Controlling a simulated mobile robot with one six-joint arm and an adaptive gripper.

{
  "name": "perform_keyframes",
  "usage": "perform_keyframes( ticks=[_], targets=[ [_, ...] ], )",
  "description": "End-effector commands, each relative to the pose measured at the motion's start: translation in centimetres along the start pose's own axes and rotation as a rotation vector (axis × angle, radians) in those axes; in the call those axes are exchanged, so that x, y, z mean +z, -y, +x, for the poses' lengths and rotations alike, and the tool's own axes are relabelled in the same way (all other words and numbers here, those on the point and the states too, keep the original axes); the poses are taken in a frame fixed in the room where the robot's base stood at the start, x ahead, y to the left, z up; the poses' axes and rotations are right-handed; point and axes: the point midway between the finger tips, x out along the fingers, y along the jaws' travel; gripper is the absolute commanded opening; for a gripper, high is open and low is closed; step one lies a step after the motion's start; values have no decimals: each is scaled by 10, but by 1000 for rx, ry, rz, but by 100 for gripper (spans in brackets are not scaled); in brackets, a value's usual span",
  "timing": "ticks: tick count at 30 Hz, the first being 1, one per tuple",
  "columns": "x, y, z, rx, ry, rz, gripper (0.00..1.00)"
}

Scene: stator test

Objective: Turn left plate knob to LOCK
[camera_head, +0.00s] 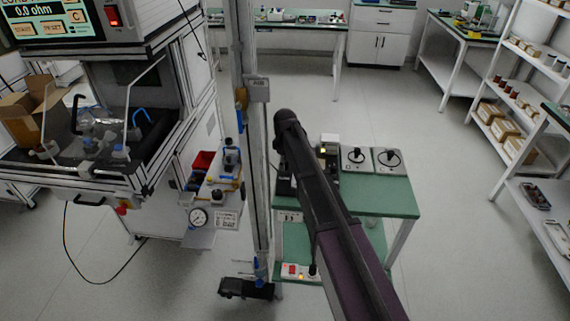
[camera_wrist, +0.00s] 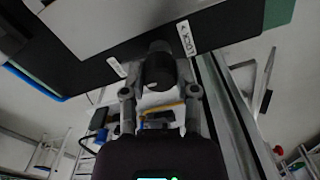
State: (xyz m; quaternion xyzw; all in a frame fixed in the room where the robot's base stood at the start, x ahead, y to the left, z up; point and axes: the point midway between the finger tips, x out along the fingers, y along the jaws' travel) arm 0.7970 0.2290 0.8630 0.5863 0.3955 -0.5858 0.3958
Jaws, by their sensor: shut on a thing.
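In the wrist view, my gripper (camera_wrist: 159,88) has its two grey fingers on either side of a dark round knob (camera_wrist: 158,69) and is shut on it. The knob sticks out from a dark panel (camera_wrist: 105,58). A white label (camera_wrist: 187,38) that appears to read LOCK is beside the knob on the right. A second white label (camera_wrist: 117,67) is on the left, too blurred to read. In the head view my arm hides the gripper and this knob. Which way the knob points cannot be told.
In the head view, a green-topped table (camera_head: 388,198) carries two pale plates with black dials (camera_head: 356,159) at its back. A metal post (camera_head: 256,150) stands left of my arm. A test bench (camera_head: 150,160) is at the left and shelving (camera_head: 500,75) at the right.

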Motion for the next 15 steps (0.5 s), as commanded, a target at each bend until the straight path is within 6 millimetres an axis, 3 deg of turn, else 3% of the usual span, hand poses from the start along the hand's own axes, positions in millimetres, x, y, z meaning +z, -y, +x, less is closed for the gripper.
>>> perform_keyframes(
  ticks=[15],
  targets=[
    [0,2,0,-2,1,450,0]
  ],
)
